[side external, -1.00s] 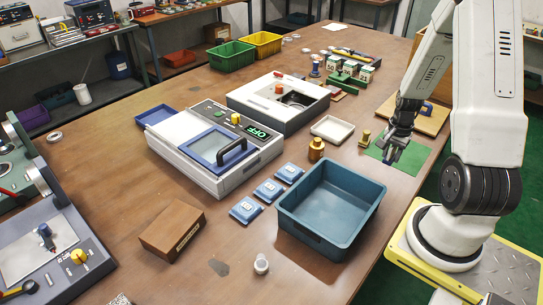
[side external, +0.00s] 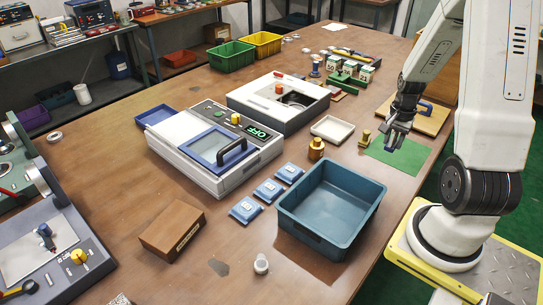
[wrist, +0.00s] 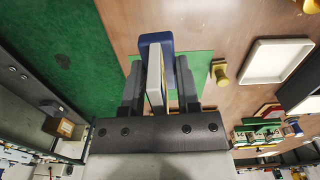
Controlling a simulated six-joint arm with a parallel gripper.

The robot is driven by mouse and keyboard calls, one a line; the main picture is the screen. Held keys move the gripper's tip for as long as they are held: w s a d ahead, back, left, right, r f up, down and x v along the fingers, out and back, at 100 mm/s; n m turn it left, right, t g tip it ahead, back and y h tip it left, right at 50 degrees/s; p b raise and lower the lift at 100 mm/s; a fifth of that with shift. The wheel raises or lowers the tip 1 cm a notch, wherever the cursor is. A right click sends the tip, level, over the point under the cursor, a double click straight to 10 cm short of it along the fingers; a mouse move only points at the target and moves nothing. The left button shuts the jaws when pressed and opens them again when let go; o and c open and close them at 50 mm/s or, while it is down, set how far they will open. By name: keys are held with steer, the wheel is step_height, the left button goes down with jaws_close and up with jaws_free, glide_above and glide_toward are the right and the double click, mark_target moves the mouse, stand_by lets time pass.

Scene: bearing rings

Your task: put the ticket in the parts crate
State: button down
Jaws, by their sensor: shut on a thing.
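My gripper (wrist: 158,90) is shut on a flat blue-and-cream piece, taken to be the ticket (wrist: 154,68), seen nearly edge-on in the wrist view. In the side view my gripper (side external: 394,143) holds it above the green mat (side external: 408,160); only a small blue part of the ticket (side external: 389,150) shows there. The teal open crate (side external: 318,238), which looks like the parts crate, stands at the table's front right, nearer the camera than my gripper. It looks empty.
A brass fitting (side external: 365,138) stands beside the mat, with a cream tray (side external: 332,129) to its left. A larger brass piece (side external: 316,148) and several blue boxes (side external: 268,190) are by the crate. A wooden board (side external: 425,115) lies behind the mat.

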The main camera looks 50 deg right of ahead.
steer(key=w+a+n, duration=0.6)
steer(key=a+n, duration=0.2)
steer(key=a, duration=0.5)
steer(key=n, duration=1)
glide_above(321, 227)
step_height(321, 227, down, 6)
steer(key=shift+w+f, duration=0.1)
steer(key=shift+f, duration=0.05)
steer(key=shift+f, duration=1.95)
steer(key=shift+f, duration=0.1)
steer(key=shift+f, duration=1.9)
steer(key=shift+f, duration=0.1)
